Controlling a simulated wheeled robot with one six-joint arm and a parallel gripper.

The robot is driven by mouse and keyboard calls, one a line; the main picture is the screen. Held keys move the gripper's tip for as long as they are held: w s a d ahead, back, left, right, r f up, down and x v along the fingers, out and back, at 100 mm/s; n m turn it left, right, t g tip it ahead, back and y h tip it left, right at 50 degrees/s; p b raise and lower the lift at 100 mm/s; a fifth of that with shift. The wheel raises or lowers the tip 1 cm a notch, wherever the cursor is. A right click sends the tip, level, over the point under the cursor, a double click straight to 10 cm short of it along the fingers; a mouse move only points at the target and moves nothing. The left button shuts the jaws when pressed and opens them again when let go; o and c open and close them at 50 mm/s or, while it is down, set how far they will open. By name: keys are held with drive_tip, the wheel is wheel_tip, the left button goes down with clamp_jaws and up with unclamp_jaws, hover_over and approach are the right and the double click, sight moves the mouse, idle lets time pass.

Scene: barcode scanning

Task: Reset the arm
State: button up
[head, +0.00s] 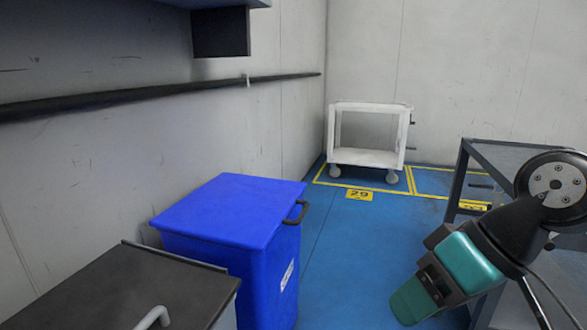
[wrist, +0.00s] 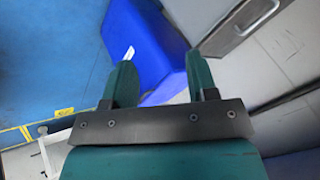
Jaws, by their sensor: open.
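My gripper (wrist: 163,72) shows in the wrist view with its two teal fingers apart and nothing between them. Beyond the fingers are the blue bin and the floor. In the head view my gripper (head: 409,300) hangs at the lower right, tilted down and to the left, in front of the dark metal table. It is clear of the blue bin (head: 231,211), which stands left of it with its lid shut. The bin also shows in the wrist view (wrist: 150,45).
A dark-topped cabinet (head: 120,290) with a light handle stands at the lower left. A white cart (head: 366,157) stands at the back by yellow floor lines. A dark metal table (head: 500,153) is at the right. Blue floor (head: 350,250) between bin and gripper is clear.

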drive_tip(key=s+r+n+g+h+p, duration=0.2)
drive_tip(key=s+r+p, duration=0.1)
drive_tip(key=s+r, duration=0.3)
wheel_tip(320, 180, up, 36)
drive_tip(key=p, duration=3.7)
drive_tip(key=shift+s+a, duration=0.2)
drive_tip(key=shift+s, duration=0.05)
drive_tip(key=shift+f, duration=0.1)
